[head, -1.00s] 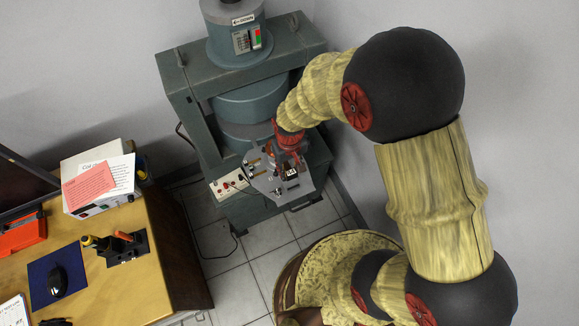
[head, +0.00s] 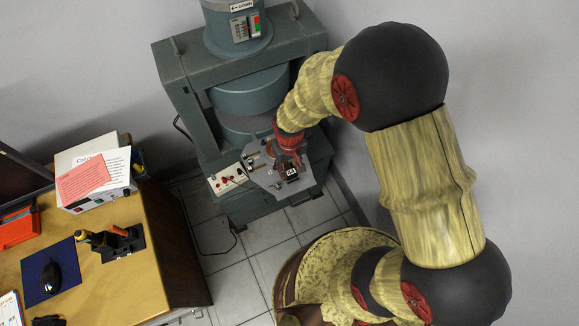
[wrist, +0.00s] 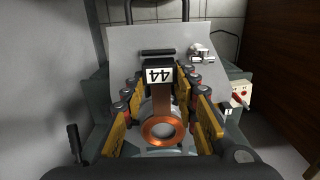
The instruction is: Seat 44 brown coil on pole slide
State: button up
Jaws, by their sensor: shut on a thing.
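The brown coil is a copper ring (wrist: 163,130) on a brown strip, with a black block at its far end carrying a white "44" label (wrist: 159,76). In the wrist view my gripper (wrist: 162,82) has its yellow fingers with red joints on both sides of that block, shut on it. In the head view my red gripper (head: 288,152) is over the grey metal plate (head: 265,178) at the press front, with the label (head: 291,171) below it. The plate also shows in the wrist view (wrist: 210,38). Whether the coil touches the pole slide cannot be told.
The grey-green press frame (head: 180,75) rises close behind my gripper. A white panel with red knobs (head: 227,180) is left of the plate. A wooden desk (head: 150,270) stands at left, with a black tool holder (head: 122,243). Tiled floor lies between.

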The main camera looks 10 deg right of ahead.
jog(key=shift+f, duration=0.1)
dwell(0.3)
jog(key=o, duration=1.2)
jog(key=shift+o, duration=0.2)
notch_tip(320, 180, up, 12)
